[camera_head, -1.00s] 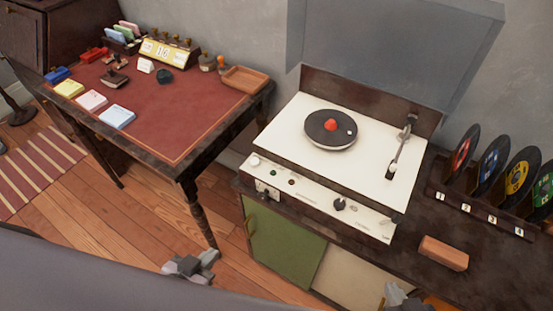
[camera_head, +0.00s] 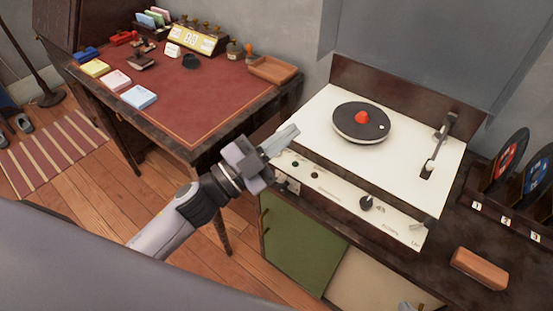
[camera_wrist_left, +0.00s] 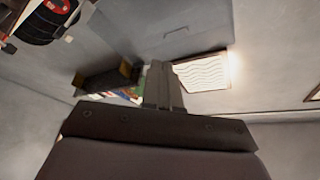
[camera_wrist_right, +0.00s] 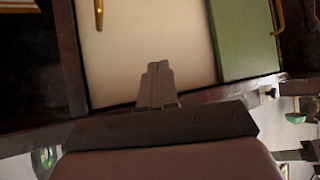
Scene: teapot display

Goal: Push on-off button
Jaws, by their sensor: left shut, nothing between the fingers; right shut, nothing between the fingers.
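The record player (camera_head: 390,115) stands on the cabinet, with its pale control panel (camera_head: 345,195) along the front. Two small dark round parts (camera_head: 314,175) and a large black knob (camera_head: 366,203) show on the panel. My left gripper (camera_head: 292,131) is shut and empty at the panel's left end, in front of or above it; contact cannot be told.
A desk (camera_head: 190,105) with stamps and pads stands at the left. A tonearm (camera_head: 438,147) is at the player's right. A brown block (camera_head: 479,268) and a record rack (camera_head: 500,222) lie to the right. A green cabinet door (camera_head: 300,243) is below the panel.

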